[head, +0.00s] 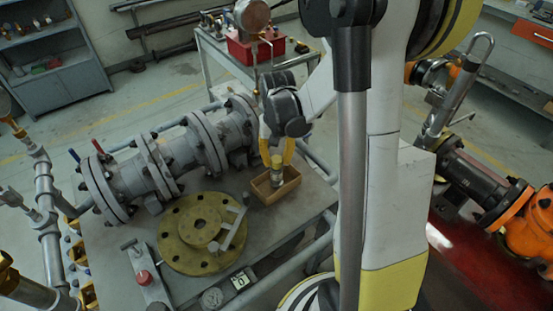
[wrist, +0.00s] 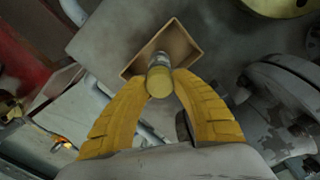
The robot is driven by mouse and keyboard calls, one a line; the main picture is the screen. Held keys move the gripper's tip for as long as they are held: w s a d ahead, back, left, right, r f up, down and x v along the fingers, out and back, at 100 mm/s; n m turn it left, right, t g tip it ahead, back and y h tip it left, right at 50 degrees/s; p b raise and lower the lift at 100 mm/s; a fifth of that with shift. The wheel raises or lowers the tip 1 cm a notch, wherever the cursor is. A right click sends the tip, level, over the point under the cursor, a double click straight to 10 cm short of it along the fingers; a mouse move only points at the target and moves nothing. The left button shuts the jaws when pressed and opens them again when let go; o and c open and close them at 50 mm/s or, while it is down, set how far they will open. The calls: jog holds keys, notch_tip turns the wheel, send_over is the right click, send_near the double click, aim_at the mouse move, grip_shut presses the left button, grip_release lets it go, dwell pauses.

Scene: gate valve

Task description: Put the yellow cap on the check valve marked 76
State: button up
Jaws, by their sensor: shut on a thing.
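My gripper (head: 277,157) has its yellow fingers shut on a small cylinder with a yellow round top, seemingly the yellow cap (wrist: 160,83). A grey metallic part (wrist: 159,61) shows just beyond the yellow top in the wrist view; I cannot tell if it is one piece with it. The fingers point down over the small brown tray (head: 265,196), which also shows in the wrist view (wrist: 133,72). I cannot tell whether the held piece touches the tray's floor. No marking 76 is readable, so I cannot identify that check valve.
A yellow-green round flange (head: 172,242) lies on the grey bench (head: 112,242), left of the tray. Large grey flanged pipework (head: 133,176) runs behind it. A round gauge (head: 211,298) and a small number plate (head: 240,281) sit at the bench front. Orange-and-black pipework (head: 487,187) stands at right.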

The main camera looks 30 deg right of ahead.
jog(key=shift+f, duration=0.1)
dwell(0.3)
jog(key=o, duration=1.3)
jog(key=shift+r+p, duration=2.9)
jog(key=shift+r, duration=1.15)
jog(key=s+a+r+n+t+b, duration=0.4)
jog(key=s+a+r+t, duration=0.3)
jog(key=s+a+r, duration=0.3)
jog(key=s+a+n, duration=0.1)
jog(key=a, duration=0.2)
jog(key=shift+a+r, duration=0.25)
jog(key=shift+a, duration=0.05)
